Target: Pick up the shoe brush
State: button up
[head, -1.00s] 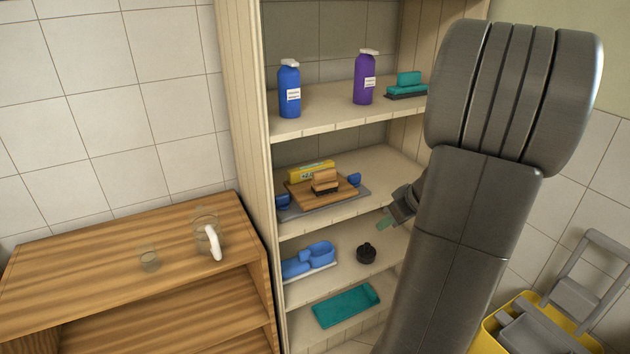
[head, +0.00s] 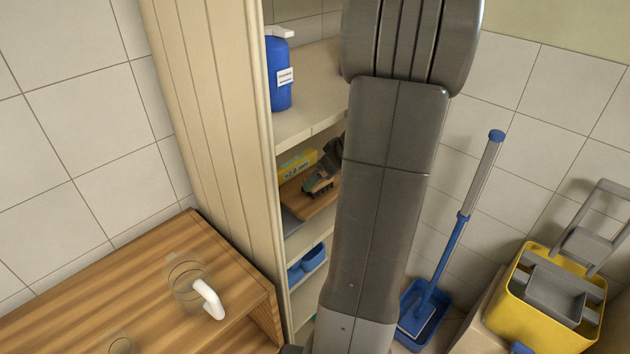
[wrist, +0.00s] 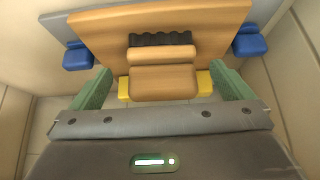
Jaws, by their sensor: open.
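The shoe brush (wrist: 162,78) is a tan wooden block with black bristles. In the wrist view it sits on a wooden board (wrist: 105,35), between the two green fingers of my gripper (wrist: 162,86). The fingers are spread wide, with a gap on each side of the brush. In the head view my gripper (head: 322,177) is inside the shelf over the board (head: 292,200), and it and my arm hide most of the brush.
A yellow box (head: 296,163) is beside the board. A glass mug (head: 190,285) stands on the wooden cabinet at left.

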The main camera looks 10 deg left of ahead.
jog(key=b+x, duration=0.1)
jog(key=x, duration=0.2)
jog(key=shift+w+a+f, duration=0.15)
jog(key=shift+a, duration=0.2)
jog(key=c, duration=1.1)
jog(key=shift+c, duration=0.2)
jog(key=shift+r, duration=0.2)
